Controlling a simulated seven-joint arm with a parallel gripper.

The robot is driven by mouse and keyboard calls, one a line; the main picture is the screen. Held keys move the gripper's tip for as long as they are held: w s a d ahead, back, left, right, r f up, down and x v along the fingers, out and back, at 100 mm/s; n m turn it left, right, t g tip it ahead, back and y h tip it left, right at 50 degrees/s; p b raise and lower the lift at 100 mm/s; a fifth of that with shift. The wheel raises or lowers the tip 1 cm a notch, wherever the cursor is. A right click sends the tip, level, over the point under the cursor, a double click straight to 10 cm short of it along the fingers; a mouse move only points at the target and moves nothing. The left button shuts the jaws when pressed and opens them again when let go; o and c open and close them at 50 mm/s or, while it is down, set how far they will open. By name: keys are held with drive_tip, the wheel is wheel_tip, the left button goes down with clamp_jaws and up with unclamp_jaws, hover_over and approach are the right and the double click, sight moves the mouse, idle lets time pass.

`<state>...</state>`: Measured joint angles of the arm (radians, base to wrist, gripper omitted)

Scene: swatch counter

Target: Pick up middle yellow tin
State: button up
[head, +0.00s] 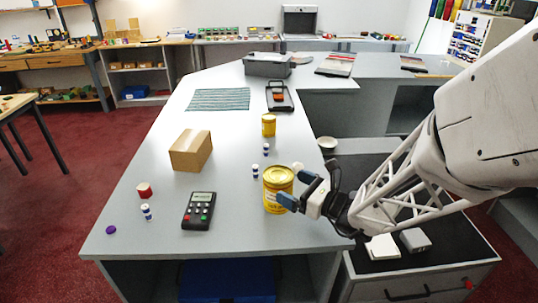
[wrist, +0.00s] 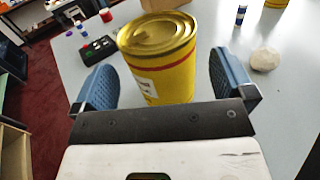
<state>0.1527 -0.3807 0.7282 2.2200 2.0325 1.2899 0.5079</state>
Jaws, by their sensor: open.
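Two yellow tins show in the head view. The nearer, larger tin (head: 277,193) stands upright on the grey counter, and a smaller-looking tin (head: 268,126) stands farther back. My gripper (head: 298,190) is open at the right side of the nearer tin, its blue pads facing that tin. In the wrist view the nearer tin (wrist: 165,62), with its ringed lid, red band and white label, appears between the two blue pads of my gripper (wrist: 163,78). Whether the pads touch it I cannot tell. The other tin (wrist: 277,3) is cut off at the top edge.
On the counter (head: 225,230) are a calculator-like keypad (head: 198,211), a cardboard box (head: 191,150), small white-and-blue bottles (head: 255,171) and a red-topped piece (head: 144,190). A pale round object (wrist: 264,59) lies right of the nearer tin.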

sight(280, 174)
drive_tip(key=shift+x, duration=2.4)
drive_tip(key=c, duration=1.1)
drive_tip(key=shift+r, duration=0.15)
drive_tip(key=shift+r, duration=1.8)
drive_tip(key=s+d, duration=0.1)
drive_tip(key=s, duration=0.4)
drive_tip(key=s+d, duration=0.1)
drive_tip(key=s, duration=0.4)
drive_tip(key=s+d+r, duration=0.1)
drive_tip(key=s, duration=0.4)
drive_tip(key=shift+s+r, duration=0.1)
drive_tip(key=shift+s, duration=0.25)
